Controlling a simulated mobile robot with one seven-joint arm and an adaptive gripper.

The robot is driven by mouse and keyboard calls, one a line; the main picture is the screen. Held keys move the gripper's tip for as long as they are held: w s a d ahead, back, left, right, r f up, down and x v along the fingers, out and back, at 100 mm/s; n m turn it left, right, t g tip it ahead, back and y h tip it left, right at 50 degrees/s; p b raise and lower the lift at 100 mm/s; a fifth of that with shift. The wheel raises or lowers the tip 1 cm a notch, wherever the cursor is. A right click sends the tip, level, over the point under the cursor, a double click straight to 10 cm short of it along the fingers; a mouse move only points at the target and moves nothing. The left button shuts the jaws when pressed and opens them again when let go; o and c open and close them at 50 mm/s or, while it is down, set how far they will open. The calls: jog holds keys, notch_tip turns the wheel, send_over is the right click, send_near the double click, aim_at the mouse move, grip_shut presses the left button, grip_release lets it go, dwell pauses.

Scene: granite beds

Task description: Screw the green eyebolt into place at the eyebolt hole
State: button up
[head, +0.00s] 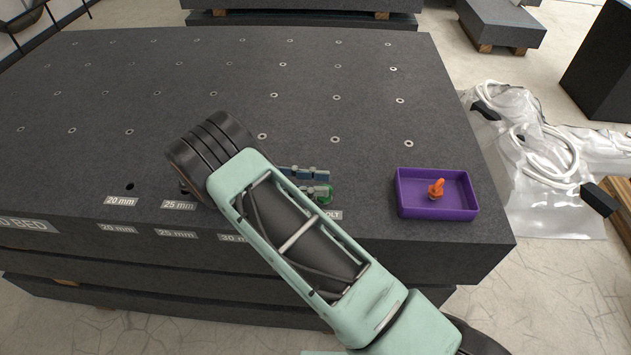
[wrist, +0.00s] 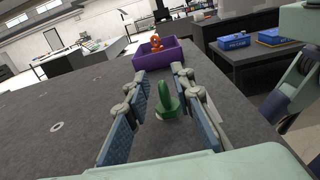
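The green eyebolt (wrist: 165,101) stands upright on the granite bed in the wrist view, its ring above a round green base. In the head view only a green edge of it (head: 328,195) shows behind a finger. My gripper (wrist: 158,84) is open, with one blue-padded finger on each side of the eyebolt and a visible gap at the left finger. In the head view my gripper (head: 318,183) is low over the bed, beside a label ending in "OLT" (head: 331,215). The eyebolt hole itself is hidden, so I cannot tell how deep the eyebolt sits.
A purple tray (head: 408,207) with an orange eyebolt (head: 436,189) in it stands to the right, near the bed's edge. Labels for 20 mm (head: 121,201) and 25 mm (head: 178,205) line the front. The granite bed (head: 300,62) is otherwise clear, with rows of small inserts.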

jog(key=shift+o, duration=0.2)
jog(key=shift+a, duration=0.15)
jog(key=shift+w+a+p, duration=0.1)
jog(key=shift+a+p, duration=0.35)
jog(key=shift+a, duration=1.95)
jog(key=shift+r, duration=0.15)
